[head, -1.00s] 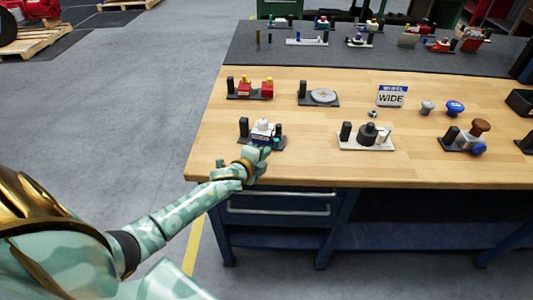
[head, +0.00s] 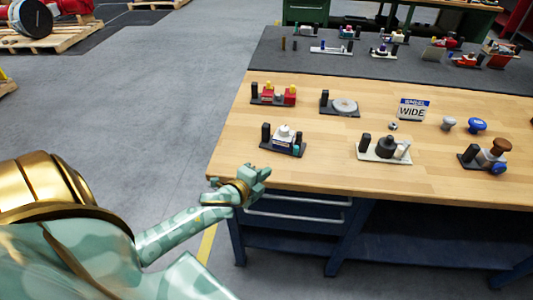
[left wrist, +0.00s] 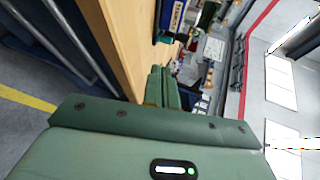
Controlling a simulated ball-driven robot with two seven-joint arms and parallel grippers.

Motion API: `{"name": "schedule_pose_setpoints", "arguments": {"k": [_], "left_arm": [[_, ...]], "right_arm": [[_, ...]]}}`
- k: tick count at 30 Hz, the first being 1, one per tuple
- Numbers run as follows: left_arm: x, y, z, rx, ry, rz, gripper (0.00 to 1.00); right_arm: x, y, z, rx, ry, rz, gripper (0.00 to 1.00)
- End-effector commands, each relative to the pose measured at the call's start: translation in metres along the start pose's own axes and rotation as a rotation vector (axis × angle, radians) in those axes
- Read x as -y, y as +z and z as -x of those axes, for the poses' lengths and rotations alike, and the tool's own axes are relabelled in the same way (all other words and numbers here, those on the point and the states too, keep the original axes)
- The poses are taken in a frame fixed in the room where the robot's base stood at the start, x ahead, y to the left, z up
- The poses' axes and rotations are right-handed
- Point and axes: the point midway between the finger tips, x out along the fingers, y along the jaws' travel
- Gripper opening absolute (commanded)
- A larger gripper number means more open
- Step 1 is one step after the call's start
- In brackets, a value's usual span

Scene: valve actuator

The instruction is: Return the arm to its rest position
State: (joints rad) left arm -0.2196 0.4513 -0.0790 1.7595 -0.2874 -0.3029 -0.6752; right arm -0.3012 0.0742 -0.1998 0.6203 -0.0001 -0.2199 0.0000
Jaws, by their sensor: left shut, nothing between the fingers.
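My left arm, green and gold, comes in from the left in the head view. Its gripper (head: 262,172) is at the front left edge of the wooden workbench (head: 340,178), in front of the white-topped valve fixture (head: 284,137) and apart from it. The left wrist view shows the two fingers (left wrist: 162,88) close together with nothing between them. They point along the bench's edge. My right gripper is in neither view.
Several fixtures stand on the bench, among them a red one (head: 274,94), a grey disc (head: 343,105) and a dark cylinder one (head: 385,148). Blue drawers (head: 300,208) are under the bench.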

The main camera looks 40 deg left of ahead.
Motion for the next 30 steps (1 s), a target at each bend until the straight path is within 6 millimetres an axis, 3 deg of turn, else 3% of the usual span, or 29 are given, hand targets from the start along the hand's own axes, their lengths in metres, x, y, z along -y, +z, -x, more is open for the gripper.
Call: {"name": "schedule_pose_setpoints", "arguments": {"k": [12,15,17,19,23,24,26,30], "left_arm": [[0.0,0.0,0.0,0.0,0.0,0.005,0.0],[-0.002,0.0,-0.001,-0.003,0.003,0.094,0.0],[-0.03,0.011,-0.002,0.021,0.06,0.194,0.0],[-0.077,0.021,0.0,0.062,0.147,0.316,0.0],[-0.19,0.03,0.024,0.183,0.343,0.566,0.0],[-0.225,0.03,0.037,0.228,0.404,0.635,0.0],[-0.275,0.027,0.061,0.298,0.49,0.732,0.0],[-0.38,0.007,0.134,0.471,0.685,0.916,0.0]], "right_arm": [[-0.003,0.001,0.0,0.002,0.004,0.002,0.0],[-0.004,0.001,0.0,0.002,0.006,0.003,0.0],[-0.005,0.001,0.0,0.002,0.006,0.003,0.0],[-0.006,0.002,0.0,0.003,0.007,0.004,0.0],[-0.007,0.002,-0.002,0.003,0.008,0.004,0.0],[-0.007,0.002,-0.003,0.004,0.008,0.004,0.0],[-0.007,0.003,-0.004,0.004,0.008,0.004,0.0],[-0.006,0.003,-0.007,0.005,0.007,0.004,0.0]]}}
